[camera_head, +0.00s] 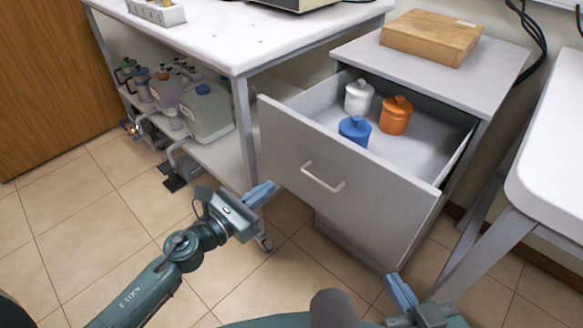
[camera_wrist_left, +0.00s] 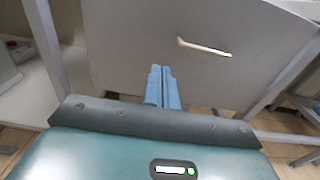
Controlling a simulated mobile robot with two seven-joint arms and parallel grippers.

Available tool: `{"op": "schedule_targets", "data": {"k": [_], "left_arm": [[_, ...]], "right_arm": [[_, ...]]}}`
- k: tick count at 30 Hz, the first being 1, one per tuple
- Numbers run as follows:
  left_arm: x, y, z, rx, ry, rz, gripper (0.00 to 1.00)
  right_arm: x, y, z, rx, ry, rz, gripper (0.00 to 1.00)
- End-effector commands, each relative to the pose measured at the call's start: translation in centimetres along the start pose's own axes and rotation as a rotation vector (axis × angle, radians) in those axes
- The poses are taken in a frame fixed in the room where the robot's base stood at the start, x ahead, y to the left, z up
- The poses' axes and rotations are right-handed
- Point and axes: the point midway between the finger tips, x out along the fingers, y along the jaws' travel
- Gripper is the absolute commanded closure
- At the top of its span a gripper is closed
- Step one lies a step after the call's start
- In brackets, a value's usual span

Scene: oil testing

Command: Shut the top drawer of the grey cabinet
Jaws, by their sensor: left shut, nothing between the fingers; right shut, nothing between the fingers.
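The grey cabinet (camera_head: 478,78) stands right of centre in the head view. Its top drawer (camera_head: 290,150) is pulled well out, with a pale bar handle (camera_head: 323,178) on its front. The handle also shows in the left wrist view (camera_wrist_left: 204,47). Inside the drawer are a white jar (camera_head: 358,97), an orange jar (camera_head: 395,115) and a blue jar (camera_head: 354,130). My left gripper (camera_head: 270,188) is shut and empty, close to the lower left of the drawer front; I cannot tell if it touches. My right gripper (camera_head: 391,277) is shut and empty, low in front of the cabinet.
A wooden box (camera_head: 431,37) lies on the cabinet top. A white table (camera_head: 235,45) with bottles on its lower shelf (camera_head: 215,155) stands to the left. Another white table (camera_head: 556,150) stands close on the right. Tiled floor (camera_head: 110,220) is free at the left front.

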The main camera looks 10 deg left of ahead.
Motion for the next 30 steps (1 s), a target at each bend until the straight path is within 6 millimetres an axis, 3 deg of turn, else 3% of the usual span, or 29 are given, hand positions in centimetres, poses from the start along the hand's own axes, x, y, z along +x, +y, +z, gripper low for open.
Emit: {"op": "schedule_targets", "data": {"k": [6,12,18,30], "left_arm": [[4.8,0.1,0.2,-0.002,-0.003,0.002,1.0],[7.7,0.0,0.0,-0.003,-0.001,0.002,1.0],[8.8,0.0,0.0,-0.003,0.0,0.002,1.0],[8.8,0.1,-0.1,-0.003,0.0,0.002,1.0]], "right_arm": [[-0.4,0.2,-0.6,0.013,0.006,0.006,1.0],[-0.4,0.2,-0.6,0.015,0.008,0.007,1.0],[-0.4,0.2,-0.6,0.015,0.008,0.007,1.0],[-0.4,0.2,-0.6,0.015,0.007,0.007,1.0]]}}
